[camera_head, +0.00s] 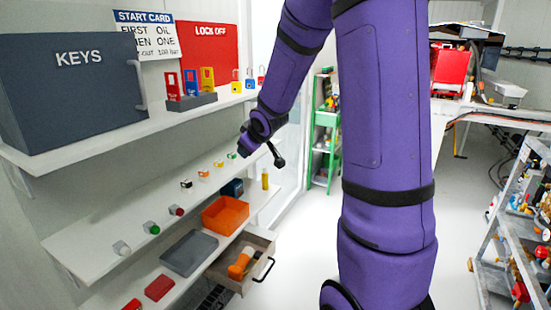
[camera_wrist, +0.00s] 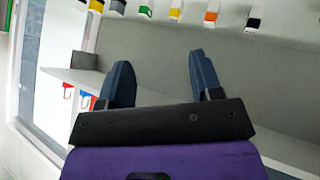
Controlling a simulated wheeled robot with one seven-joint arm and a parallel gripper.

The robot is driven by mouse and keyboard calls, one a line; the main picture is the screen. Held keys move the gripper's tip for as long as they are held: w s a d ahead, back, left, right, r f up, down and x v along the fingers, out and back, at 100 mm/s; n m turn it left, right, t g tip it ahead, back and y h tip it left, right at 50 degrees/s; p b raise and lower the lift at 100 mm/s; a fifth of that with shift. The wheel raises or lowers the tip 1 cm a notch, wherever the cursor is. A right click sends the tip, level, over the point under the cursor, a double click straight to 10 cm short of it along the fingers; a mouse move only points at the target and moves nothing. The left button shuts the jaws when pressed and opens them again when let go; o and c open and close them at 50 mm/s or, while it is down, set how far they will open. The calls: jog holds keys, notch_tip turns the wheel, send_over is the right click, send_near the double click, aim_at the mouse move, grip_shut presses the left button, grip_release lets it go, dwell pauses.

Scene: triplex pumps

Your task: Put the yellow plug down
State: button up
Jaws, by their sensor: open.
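My gripper (camera_wrist: 158,78) is open in the wrist view, its two dark blue fingers wide apart with nothing between them. A small yellow piece (camera_wrist: 175,13), which looks like the yellow plug, is at the top edge of the wrist view, beyond the fingers and apart from them. It seems to match the yellowish piece (camera_head: 219,163) on the middle shelf in the head view. An orange piece (camera_wrist: 210,15) and a green piece (camera_wrist: 145,11) stand on either side of it. In the head view, my purple arm hides part of the scene and the fingers are hard to make out.
The middle shelf (camera_head: 95,238) holds several small coloured pieces in a row. Below are an orange bin (camera_head: 225,215), a grey tray (camera_head: 189,254) and an open drawer (camera_head: 262,243). The upper shelf holds a grey KEYS cabinet (camera_head: 75,90) and coloured padlocks.

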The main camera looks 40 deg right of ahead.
jog(key=s+a+r+m+g, duration=0.1)
jog(key=s+a+r, duration=0.4)
jog(key=s, duration=0.2)
jog(key=s+a+r+m+g, duration=0.1)
jog(key=s+a+r, duration=0.45)
jog(key=s, duration=0.25)
jog(key=s+a+g+y, duration=0.1)
jog(key=s+a, duration=0.2)
jog(key=s, duration=0.5)
jog(key=s+a+r+m+g+y, duration=0.1)
jog(key=s+a, duration=0.3)
jog(key=s, duration=0.3)
jog(key=shift+s+a+y, duration=0.3)
jog(key=shift+s, duration=0.05)
jog(key=shift+r, duration=0.1)
